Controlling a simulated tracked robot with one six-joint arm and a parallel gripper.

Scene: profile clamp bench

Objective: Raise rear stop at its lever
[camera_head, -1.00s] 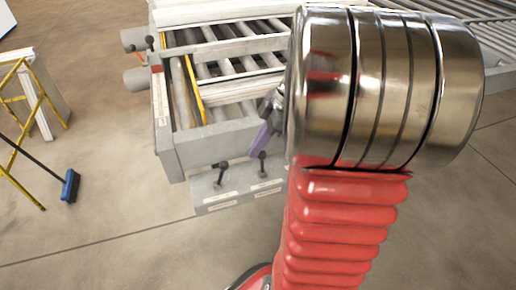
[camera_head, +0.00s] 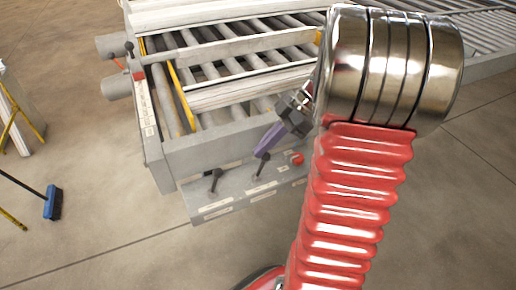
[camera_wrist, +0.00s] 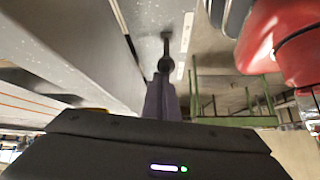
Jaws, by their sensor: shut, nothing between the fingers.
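Two black levers stand on the grey control panel (camera_head: 240,190) at the bench's front: a left lever (camera_head: 215,180) and a right lever (camera_head: 262,165). Their labels are too small to read, so I cannot tell which is the rear stop's. My gripper (camera_head: 266,144), with purple fingers, is shut and empty just above the right lever. In the wrist view one black lever (camera_wrist: 165,56) is right ahead of my purple fingertips (camera_wrist: 161,82). I cannot tell whether they touch it. My arm hides part of the bench.
A red button (camera_head: 297,158) sits on the panel right of the levers. The roller bench (camera_head: 205,152) lies behind, with a yellow bar (camera_head: 181,95). A blue broom (camera_head: 53,203) and a yellow ladder (camera_head: 32,124) are at the left. The floor in front is clear.

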